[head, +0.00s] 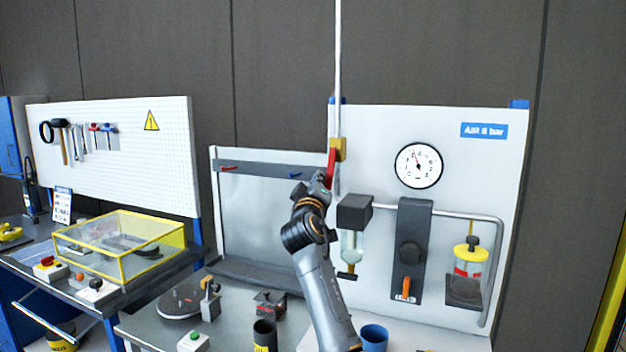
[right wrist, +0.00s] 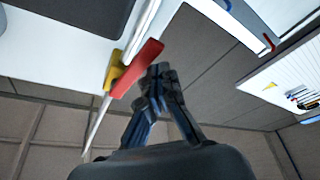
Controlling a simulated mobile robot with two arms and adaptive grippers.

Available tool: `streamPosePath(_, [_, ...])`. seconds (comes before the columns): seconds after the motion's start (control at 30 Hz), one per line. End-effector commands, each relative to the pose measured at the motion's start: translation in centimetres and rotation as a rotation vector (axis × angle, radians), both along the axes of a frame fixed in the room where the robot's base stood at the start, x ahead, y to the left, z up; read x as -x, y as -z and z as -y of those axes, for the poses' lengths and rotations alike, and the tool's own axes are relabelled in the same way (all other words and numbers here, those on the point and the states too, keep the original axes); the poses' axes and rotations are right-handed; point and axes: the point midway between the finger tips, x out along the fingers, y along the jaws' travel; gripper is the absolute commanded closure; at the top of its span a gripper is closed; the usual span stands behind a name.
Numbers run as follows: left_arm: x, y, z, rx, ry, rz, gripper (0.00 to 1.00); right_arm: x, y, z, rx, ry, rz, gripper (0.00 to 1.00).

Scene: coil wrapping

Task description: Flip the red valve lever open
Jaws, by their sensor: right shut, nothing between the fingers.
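The red valve lever (head: 331,163) hangs below the yellow valve body (head: 338,149) on the thin vertical pipe (head: 338,70), slightly slanted to the pipe. In the right wrist view the red lever (right wrist: 137,69) slants away from the yellow body (right wrist: 114,71). My right gripper (head: 327,181) is at the lever's lower end. Its fingertips (right wrist: 160,73) are together and empty, right beside the lever. I cannot tell whether they touch it. My left gripper is not in view.
A white panel (head: 480,165) with a round gauge (head: 418,165) and a dark regulator block (head: 355,211) stands behind and right of my arm. A blue cup (head: 374,338) and a dark cup (head: 265,335) stand on the bench below. The space left of the lever is clear.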

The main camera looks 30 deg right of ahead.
Motion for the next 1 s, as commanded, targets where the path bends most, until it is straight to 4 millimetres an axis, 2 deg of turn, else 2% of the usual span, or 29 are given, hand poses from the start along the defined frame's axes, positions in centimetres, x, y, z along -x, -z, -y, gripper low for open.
streamPosePath(0.4, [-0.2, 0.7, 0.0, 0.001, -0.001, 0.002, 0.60, 1.0, 0.5, 1.0, -0.002, 0.002, 0.000, 1.00])
streamPosePath(1.0, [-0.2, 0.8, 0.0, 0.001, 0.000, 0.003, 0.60, 1.2, 0.6, 1.3, -0.004, 0.007, -0.002, 1.00])
